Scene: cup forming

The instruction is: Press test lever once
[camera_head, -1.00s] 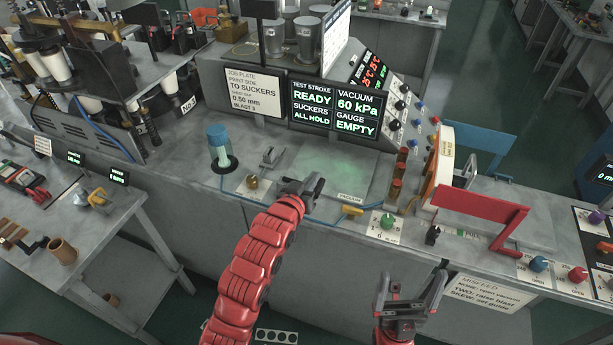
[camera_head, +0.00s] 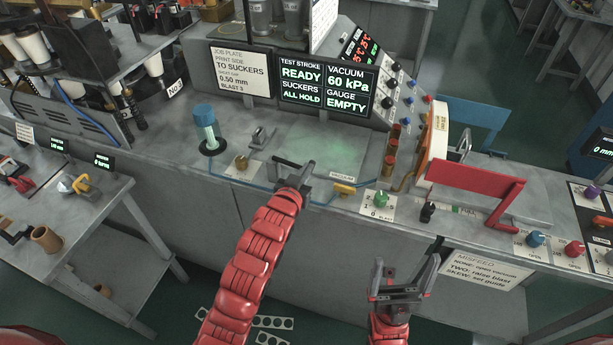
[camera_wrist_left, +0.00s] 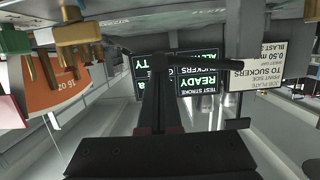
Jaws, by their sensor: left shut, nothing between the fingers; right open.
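My right gripper (camera_head: 403,280) is open and empty in front of the bench. The screen (camera_head: 301,83) reads TEST STROKE READY, SUCKERS ALL HOLD.
The blue-capped cylinder (camera_head: 208,130) and a brass knob (camera_head: 242,162) are close to the lever. A yellow handle (camera_head: 343,188) and a green knob (camera_head: 380,199) sit right of my left gripper. A red bracket (camera_head: 475,185) stands further right.

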